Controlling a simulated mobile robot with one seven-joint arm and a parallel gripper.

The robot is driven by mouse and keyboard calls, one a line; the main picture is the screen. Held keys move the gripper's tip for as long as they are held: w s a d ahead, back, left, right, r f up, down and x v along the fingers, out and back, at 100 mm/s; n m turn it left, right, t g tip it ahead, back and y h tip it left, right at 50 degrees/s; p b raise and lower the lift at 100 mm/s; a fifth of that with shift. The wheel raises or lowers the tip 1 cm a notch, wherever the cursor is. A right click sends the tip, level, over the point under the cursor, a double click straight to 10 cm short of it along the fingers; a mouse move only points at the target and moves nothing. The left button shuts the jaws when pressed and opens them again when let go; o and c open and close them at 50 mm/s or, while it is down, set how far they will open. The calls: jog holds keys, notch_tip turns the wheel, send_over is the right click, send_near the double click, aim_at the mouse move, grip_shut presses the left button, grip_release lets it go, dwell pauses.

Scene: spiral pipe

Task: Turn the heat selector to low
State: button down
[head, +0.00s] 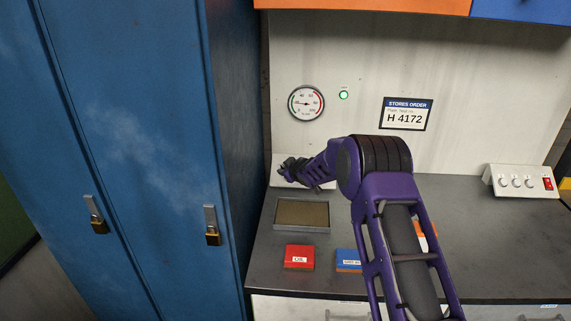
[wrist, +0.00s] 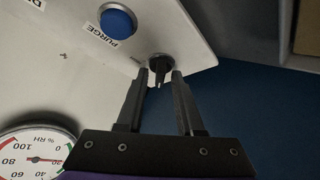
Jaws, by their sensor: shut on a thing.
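A black knob (wrist: 160,62) sits on a white panel (wrist: 150,32) in the wrist view, near its corner. A small label beside the knob is too blurred to read. My gripper (wrist: 160,76) is shut on the knob, with one finger on each side. A short dark pointer shows between the fingertips; its setting cannot be read. A blue button (wrist: 117,22) marked PURGE is next to the knob. In the head view my gripper (head: 290,170) is at the white panel (head: 278,180) at the back left of the counter and hides the knob.
Blue lockers (head: 150,150) stand close on the left. A gauge (head: 306,103) and a green lamp (head: 343,95) are on the wall above. A tray (head: 302,229), a red box (head: 299,256) and a blue box (head: 348,260) lie in front. A control box (head: 525,182) stands right.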

dwell(0.4)
jog(key=c, duration=0.9)
grip_release()
jog(key=b+v, duration=0.1)
jog(key=v, duration=1.6)
jog(key=shift+d, duration=0.2)
jog(key=shift+s+r, duration=0.15)
